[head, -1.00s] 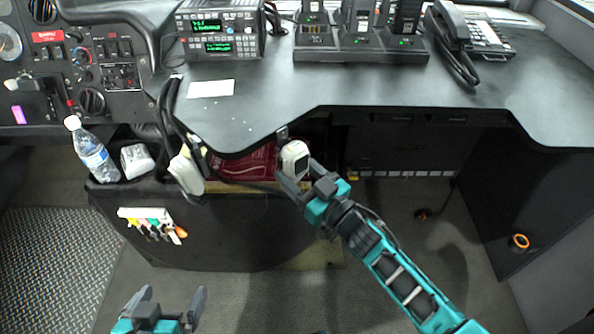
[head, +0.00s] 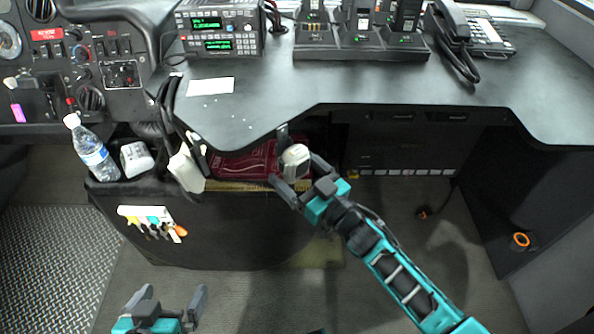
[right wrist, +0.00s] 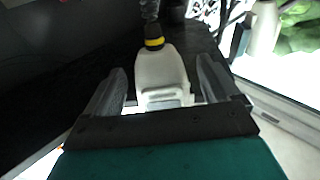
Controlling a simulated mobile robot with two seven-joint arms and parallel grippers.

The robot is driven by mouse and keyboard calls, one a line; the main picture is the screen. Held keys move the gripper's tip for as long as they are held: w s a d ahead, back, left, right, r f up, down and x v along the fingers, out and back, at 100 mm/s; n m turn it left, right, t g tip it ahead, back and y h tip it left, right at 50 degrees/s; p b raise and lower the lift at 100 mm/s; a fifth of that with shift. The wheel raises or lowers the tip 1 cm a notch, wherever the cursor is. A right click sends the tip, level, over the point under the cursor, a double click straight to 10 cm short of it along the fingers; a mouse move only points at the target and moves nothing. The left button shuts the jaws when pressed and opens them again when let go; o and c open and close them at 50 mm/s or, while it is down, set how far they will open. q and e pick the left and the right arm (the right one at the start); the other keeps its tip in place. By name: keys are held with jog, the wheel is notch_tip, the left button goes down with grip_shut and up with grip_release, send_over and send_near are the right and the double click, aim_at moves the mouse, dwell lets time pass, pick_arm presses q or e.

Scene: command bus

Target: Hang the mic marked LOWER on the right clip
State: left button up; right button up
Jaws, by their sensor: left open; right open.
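A white mic (head: 295,160) is at the front edge of the desk, just below and right of a small dark clip (head: 283,133). I cannot tell whether it rests on that clip. My right gripper (head: 297,172) is open, with a finger on each side of this mic. The right wrist view shows the mic (right wrist: 162,75) between the spread fingers (right wrist: 160,92), with a gap on each side and a yellow band on its cord. A second white mic (head: 187,170) hangs further left among black cords. No LOWER marking is readable. My left gripper (head: 168,296) is open and empty, low at left.
A water bottle (head: 92,150) and a white-grey object (head: 136,159) stand on the black bin's (head: 230,235) left top. A red item (head: 245,160) lies behind the mics. The desk (head: 330,90) carries a radio (head: 220,28), a charger rack (head: 360,45) and a phone (head: 470,35).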

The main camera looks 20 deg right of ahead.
pick_arm(q)
jog(key=shift+d+r+p, duration=0.1)
jog(key=shift+r+p, duration=0.8)
pick_arm(e)
jog(key=v, duration=1.3)
jog(key=shift+w, duration=0.1)
jog(key=s+a+f+m+g+h+p, duration=0.1)
jog(key=s+a+f+m+g+h, duration=0.15)
jog(key=s+a+g+h, duration=0.35)
pick_arm(q)
jog(key=s+a+r+y+p, duration=0.1)
jog(key=a+r+p, duration=0.2)
jog(key=r+p, duration=0.5)
jog(key=p, duration=0.3)
jog(key=shift+s, duration=0.3)
pick_arm(e)
jog(key=d+r, duration=0.5)
jog(key=r, duration=0.2)
jog(key=shift+s+g, duration=0.3)
